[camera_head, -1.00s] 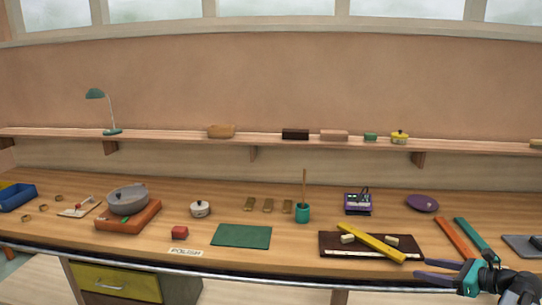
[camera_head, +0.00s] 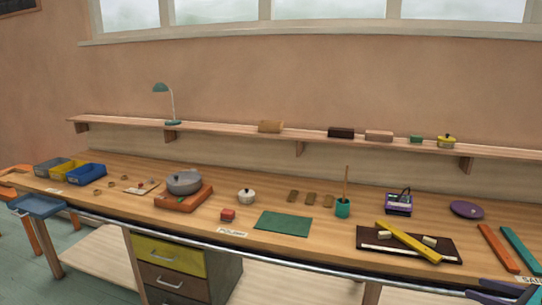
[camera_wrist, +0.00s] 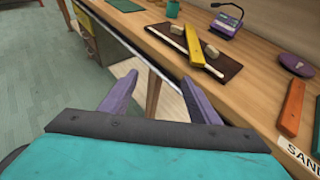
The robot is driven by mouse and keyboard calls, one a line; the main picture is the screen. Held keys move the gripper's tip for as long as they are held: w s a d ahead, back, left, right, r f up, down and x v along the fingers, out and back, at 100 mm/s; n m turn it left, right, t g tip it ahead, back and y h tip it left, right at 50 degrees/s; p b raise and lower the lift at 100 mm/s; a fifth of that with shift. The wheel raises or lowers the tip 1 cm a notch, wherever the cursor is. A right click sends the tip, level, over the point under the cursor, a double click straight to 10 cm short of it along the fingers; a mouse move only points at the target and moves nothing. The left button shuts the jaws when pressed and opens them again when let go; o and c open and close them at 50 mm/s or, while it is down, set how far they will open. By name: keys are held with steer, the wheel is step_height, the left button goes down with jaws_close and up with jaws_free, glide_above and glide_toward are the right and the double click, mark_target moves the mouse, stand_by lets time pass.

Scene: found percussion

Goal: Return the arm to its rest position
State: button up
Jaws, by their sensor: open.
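My gripper (camera_wrist: 160,98) shows in the wrist view with its two purple fingers spread apart and nothing between them.
The wooden bench (camera_head: 330,222) carries a dark board (camera_head: 372,240) with a yellow bar (camera_head: 408,241), an orange bar (camera_head: 498,247) and a teal bar (camera_head: 520,250) near my gripper. A green mat (camera_head: 283,223) lies mid-bench. Open floor (camera_wrist: 40,60) shows left in the wrist view.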

steer(key=w+a+f+n+g+y, duration=0.1)
steer(key=w+a+f+g+y, duration=0.1)
steer(key=w+a+f, duration=0.6)
steer(key=w+a+f+n+g+y, duration=0.15)
steer(key=w+a, duration=0.25)
steer(key=a, duration=0.8)
steer(key=s+a+f+n+g+y, duration=0.1)
steer(key=a+f+n+g, duration=0.15)
steer(key=a+f, duration=0.7)
steer(key=s+a+f+n+g+y, duration=0.15)
steer(key=a+f+g, duration=0.4)
steer(key=a, duration=0.75)
steer(key=s+a+f+n+g+h, duration=0.45)
steer(key=s+a+f+n, duration=0.35)
steer(key=s+a+f, duration=0.75)
steer(key=s+d+f+n+g+h, duration=0.1)
steer(key=s+d+f+n+h, duration=0.2)
steer(key=s+n, duration=0.3)
steer(key=s+d+f+n+g+h, duration=0.1)
steer(key=s+d+f+n+h, duration=0.3)
steer(key=n, duration=0.7)
steer(key=s+d+f, duration=0.1)
steer(key=s+d, duration=0.1)
steer(key=s, duration=0.1)
steer(key=shift+f, duration=0.3)
